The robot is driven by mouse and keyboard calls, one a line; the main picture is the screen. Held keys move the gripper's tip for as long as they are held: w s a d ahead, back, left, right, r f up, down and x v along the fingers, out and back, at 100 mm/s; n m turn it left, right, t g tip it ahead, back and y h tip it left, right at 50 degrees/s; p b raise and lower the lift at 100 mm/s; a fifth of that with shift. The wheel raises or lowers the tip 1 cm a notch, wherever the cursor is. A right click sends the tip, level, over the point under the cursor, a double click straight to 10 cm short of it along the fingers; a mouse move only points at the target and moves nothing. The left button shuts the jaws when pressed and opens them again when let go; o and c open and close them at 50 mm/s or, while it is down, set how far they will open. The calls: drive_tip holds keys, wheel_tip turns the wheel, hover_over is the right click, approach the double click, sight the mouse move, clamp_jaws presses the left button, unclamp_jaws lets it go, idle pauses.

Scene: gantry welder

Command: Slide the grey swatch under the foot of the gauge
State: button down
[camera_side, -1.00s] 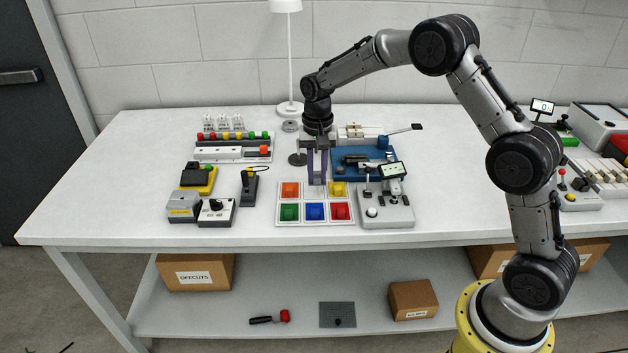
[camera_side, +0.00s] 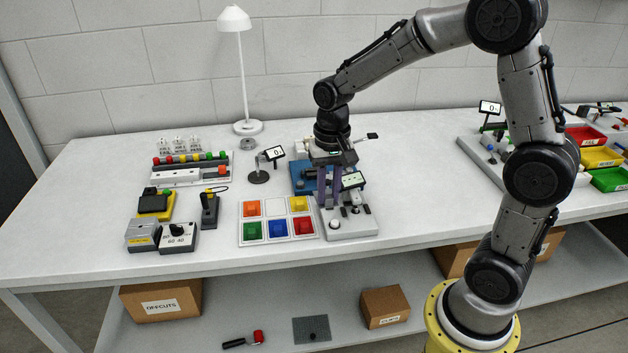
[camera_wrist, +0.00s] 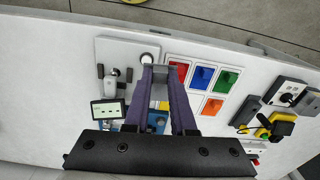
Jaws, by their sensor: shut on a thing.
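My gripper (camera_wrist: 160,78) is shut on a small grey piece (camera_wrist: 161,72), which I take to be the grey swatch.
The tray's back middle compartment (camera_side: 275,207) is empty; the others hold coloured pieces. A black handheld device (camera_side: 209,208) is left of the tray.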

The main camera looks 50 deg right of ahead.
sight(358, 219)
drive_tip(key=shift+m, duration=0.5)
drive_tip(key=shift+s+d+f, duration=0.65)
drive_tip(key=shift+s+f, duration=0.7)
drive_tip(key=shift+s+d+f, duration=0.7)
drive_tip(key=shift+s+f, duration=0.6)
drive_tip(key=shift+s+d+f, duration=0.65)
drive_tip(key=shift+s+f, duration=0.7)
drive_tip(key=shift+w+d+f, duration=0.1)
drive_tip(key=shift+w+d, duration=2)
drive_tip(key=shift+w, duration=0.05)
drive_tip(key=c, duration=0.7)
unclamp_jaws()
wheel_tip(358, 219, up, 14)
drive_tip(key=shift+f, duration=0.1)
